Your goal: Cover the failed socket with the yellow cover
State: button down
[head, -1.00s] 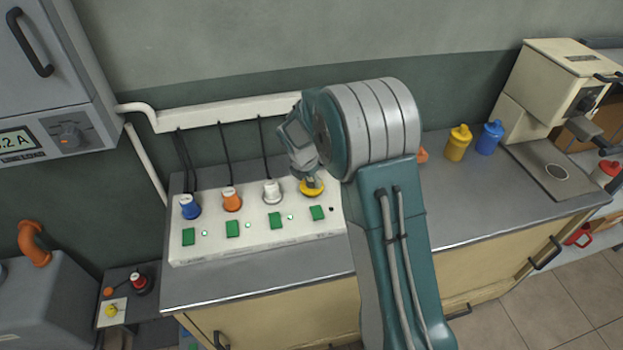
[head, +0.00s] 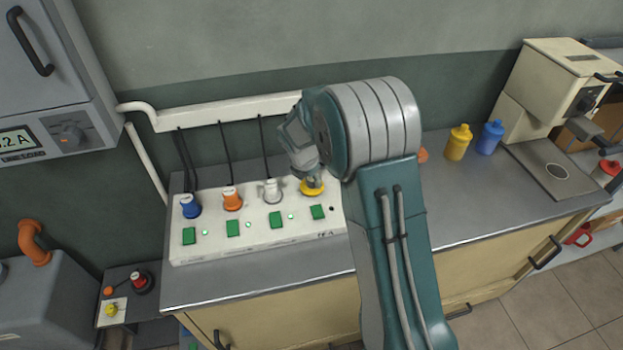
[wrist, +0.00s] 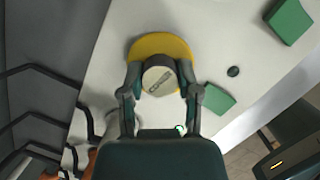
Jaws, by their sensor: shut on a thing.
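The yellow cover (head: 312,188) is a round disc with a pale grip knob on top, seen also in the wrist view (wrist: 160,45). It is at the fourth, right-hand position of the white socket strip (head: 255,240). My gripper (wrist: 160,78) is shut on the knob, one finger on each side. In the head view my gripper (head: 312,178) points down at the strip, partly hidden by my arm. The socket under the cover is hidden. I cannot tell whether the cover is fully seated. A dark lamp (head: 332,209) is beside that position.
Blue (head: 190,206), orange (head: 232,199) and white (head: 272,191) plugs stand in the other sockets, with lit green lamps. Green switches line the strip's front. Yellow (head: 458,143) and blue (head: 490,138) bottles stand right of my arm. The counter (head: 450,205) front right is clear.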

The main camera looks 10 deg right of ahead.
aim_at(305, 192)
jog(key=shift+f, duration=0.55)
jog(key=c, duration=0.6)
grip_release()
jog(key=v, duration=1.1)
dwell(0.6)
jog(key=s+d+r+m, duration=0.1)
jog(key=s+r+m, duration=0.5)
jog(key=s+r, duration=0.15)
jog(key=s+r+m+t+y, duration=0.1)
jog(key=s+r+m+t, duration=0.1)
jog(key=s+m, duration=0.7)
jog(key=s+d+r+m+t+y, duration=0.1)
jog(key=s+r+m, duration=0.2)
jog(key=s+m, duration=0.6)
jog(key=s, duration=0.5)
jog(key=shift+d+r+m+t+y, duration=0.2)
jog(key=shift+r+m+t+y, duration=0.1)
jog(key=shift+r+m+t, duration=0.1)
